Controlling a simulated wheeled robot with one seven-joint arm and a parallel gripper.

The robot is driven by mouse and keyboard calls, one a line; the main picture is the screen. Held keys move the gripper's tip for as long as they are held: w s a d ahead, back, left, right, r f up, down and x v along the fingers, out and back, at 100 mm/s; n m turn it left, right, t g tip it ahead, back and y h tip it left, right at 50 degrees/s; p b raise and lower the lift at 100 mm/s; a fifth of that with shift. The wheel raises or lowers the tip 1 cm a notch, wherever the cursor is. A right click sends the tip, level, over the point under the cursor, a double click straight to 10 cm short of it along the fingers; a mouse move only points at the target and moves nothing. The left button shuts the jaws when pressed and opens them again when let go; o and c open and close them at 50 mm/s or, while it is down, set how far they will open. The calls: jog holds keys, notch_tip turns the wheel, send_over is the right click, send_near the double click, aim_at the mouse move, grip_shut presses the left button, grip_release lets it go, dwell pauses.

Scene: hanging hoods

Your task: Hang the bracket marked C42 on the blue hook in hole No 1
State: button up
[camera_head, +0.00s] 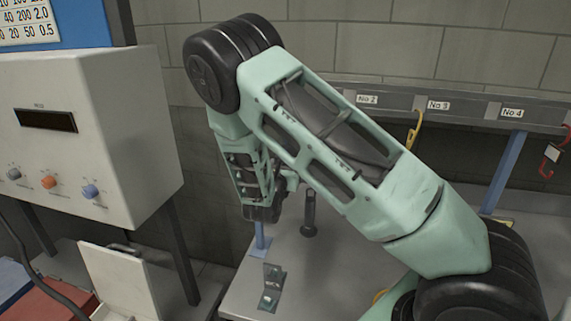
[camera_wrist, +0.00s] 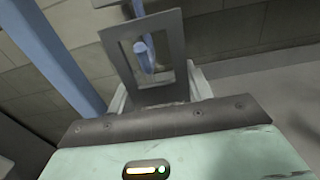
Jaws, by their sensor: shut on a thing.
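In the wrist view a grey bracket (camera_wrist: 174,62) with a rectangular window stands up between the fingers of my gripper (camera_wrist: 156,94), which is shut on it. No C42 mark can be read on it. The blue hook (camera_wrist: 143,49) shows through the window, its rounded end inside the window's outline. I cannot tell whether the end passes through or lies behind, or whether they touch. In the head view my arm hides hole No 1, the blue hook and the held bracket.
The rail (camera_head: 470,108) carries labels No 2, No 3 and No 4. A yellow hook (camera_head: 414,132) and a red hook (camera_head: 551,155) hang from it. A white instrument box (camera_head: 95,140) is at left.

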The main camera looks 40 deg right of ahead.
jog(key=shift+f+b, duration=0.8)
jog(key=shift+f, duration=0.1)
jog(key=o, duration=1.4)
jog(key=shift+o, duration=0.2)
jog(key=b+v, duration=0.6)
jog(key=v, duration=1.1)
jog(key=shift+a, duration=0.2)
